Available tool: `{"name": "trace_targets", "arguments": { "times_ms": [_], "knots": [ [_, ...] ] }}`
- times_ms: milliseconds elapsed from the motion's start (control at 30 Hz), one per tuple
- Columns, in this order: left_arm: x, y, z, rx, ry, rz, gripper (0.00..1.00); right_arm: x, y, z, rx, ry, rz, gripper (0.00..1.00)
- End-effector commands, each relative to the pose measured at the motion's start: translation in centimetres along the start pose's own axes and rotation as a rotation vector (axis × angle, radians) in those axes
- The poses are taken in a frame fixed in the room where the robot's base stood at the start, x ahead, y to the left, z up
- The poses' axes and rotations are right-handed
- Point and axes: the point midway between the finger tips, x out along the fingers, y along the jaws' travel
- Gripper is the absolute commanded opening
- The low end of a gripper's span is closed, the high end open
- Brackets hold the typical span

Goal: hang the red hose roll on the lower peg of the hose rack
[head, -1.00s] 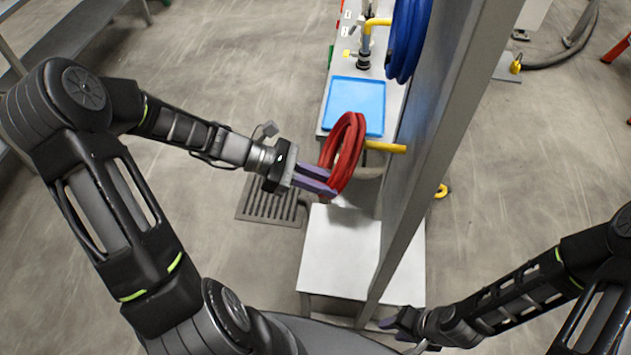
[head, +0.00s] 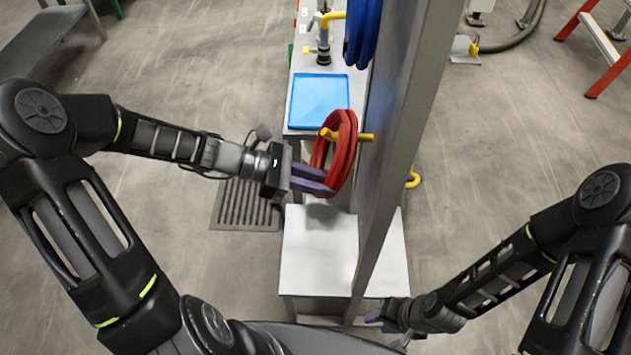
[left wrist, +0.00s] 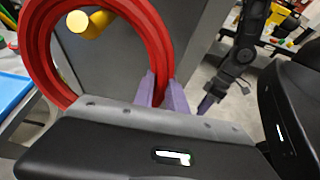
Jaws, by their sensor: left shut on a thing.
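The red hose roll (head: 344,150) is in my left gripper (head: 318,182), whose purple fingers are shut on its lower part. The yellow lower peg (head: 366,137) juts left from the grey hose rack (head: 400,130). The peg passes through the roll's opening, and its tip (head: 328,134) shows on the near left side. In the left wrist view the peg end (left wrist: 80,22) shows inside the red ring (left wrist: 152,40), near its upper part; I cannot tell whether they touch. My right gripper (head: 380,318) is low at the right, small and partly hidden; its jaw state is unclear.
A blue hose roll (head: 362,30) hangs higher on the rack. A blue tray (head: 318,100) lies on the bench behind the red roll. A white low table (head: 318,250) stands below it. A floor grate (head: 240,205) is at the left, with open floor around.

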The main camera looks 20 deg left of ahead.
Motion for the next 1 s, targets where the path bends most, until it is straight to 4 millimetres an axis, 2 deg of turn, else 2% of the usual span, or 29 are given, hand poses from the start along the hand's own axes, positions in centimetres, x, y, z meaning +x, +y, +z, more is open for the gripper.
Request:
{"name": "trace_targets", "arguments": {
  "times_ms": [800, 833, 1000],
  "knots": [
    [0.53, 0.0, -0.16, 0.001, 0.0, 0.0, 0.0, -0.02, 0.0, 0.0, 0.0, 0.0, 0.0, 0.36],
    [0.53, 0.0, -0.16, 0.001, 0.0, 0.0, 0.18, -0.02, 0.0, 0.0, 0.0, 0.0, 0.0, 0.36],
    [0.53, -0.01, -0.18, 0.001, 0.0, 0.0, 0.32, -0.01, 0.0, 0.0, 0.0, 0.0, 0.0, 0.36]
  ]
}}
